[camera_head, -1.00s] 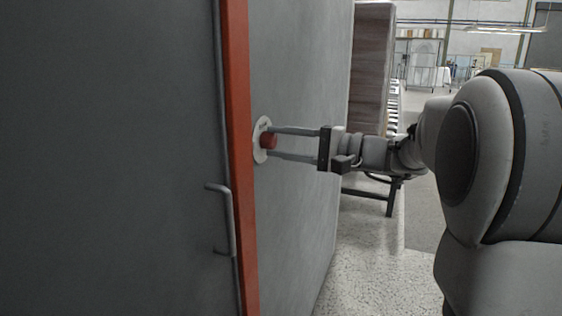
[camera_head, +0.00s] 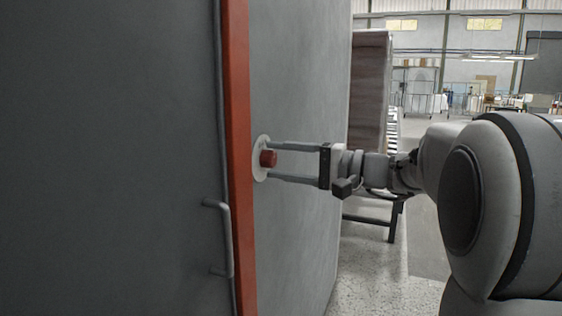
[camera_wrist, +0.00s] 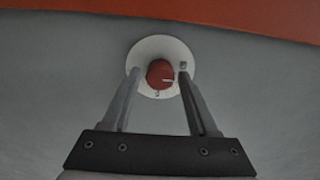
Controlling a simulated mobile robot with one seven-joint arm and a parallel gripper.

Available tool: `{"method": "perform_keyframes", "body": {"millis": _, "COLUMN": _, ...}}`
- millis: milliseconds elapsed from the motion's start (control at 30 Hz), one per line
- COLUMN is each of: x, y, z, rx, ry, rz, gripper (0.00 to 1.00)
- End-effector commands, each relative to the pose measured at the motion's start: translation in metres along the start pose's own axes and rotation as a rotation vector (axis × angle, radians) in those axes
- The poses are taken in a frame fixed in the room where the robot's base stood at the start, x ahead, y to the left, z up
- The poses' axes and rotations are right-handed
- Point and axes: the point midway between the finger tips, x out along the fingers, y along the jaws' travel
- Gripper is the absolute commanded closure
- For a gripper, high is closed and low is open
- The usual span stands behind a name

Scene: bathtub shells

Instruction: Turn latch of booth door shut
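The latch is a red knob (camera_head: 268,158) on a round pale plate (camera_head: 259,172), set in the grey wall beside a red-orange upright strip. In the wrist view the red knob (camera_wrist: 160,73) sits in the middle of the pale plate (camera_wrist: 149,48), with small marks on the plate. My gripper (camera_head: 271,162) is open, with one finger above and one below the knob in the head view. In the wrist view its fingertips (camera_wrist: 159,75) are on either side of the knob, with gaps visible. Whether the tips touch the plate I cannot tell.
The dark grey door panel (camera_head: 110,160) with a bar handle (camera_head: 226,238) fills the left. The red-orange strip (camera_head: 240,150) runs between panel and wall. A wood-grained upright panel (camera_head: 371,90) stands behind my arm. Open speckled floor (camera_head: 370,270) lies at lower right.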

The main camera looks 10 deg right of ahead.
Motion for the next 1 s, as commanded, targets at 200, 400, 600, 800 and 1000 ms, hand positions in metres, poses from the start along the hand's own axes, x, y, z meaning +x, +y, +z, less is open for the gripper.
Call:
{"method": "perform_keyframes", "body": {"millis": 200, "x": 0.0, "y": 0.0, "z": 0.0, "rx": 0.001, "ry": 0.0, "rz": -0.001, "gripper": 0.26}}
{"method": "perform_keyframes", "body": {"millis": 400, "x": -0.003, "y": -0.001, "z": 0.0, "rx": 0.001, "ry": 0.001, "rz": -0.001, "gripper": 0.26}}
{"method": "perform_keyframes", "body": {"millis": 600, "x": -0.032, "y": -0.003, "z": -0.001, "rx": 0.001, "ry": 0.005, "rz": -0.001, "gripper": 0.26}}
{"method": "perform_keyframes", "body": {"millis": 800, "x": -0.082, "y": -0.002, "z": -0.001, "rx": 0.003, "ry": 0.005, "rz": 0.0, "gripper": 0.26}}
{"method": "perform_keyframes", "body": {"millis": 1000, "x": -0.129, "y": -0.002, "z": -0.001, "rx": 0.003, "ry": 0.005, "rz": -0.001, "gripper": 0.26}}
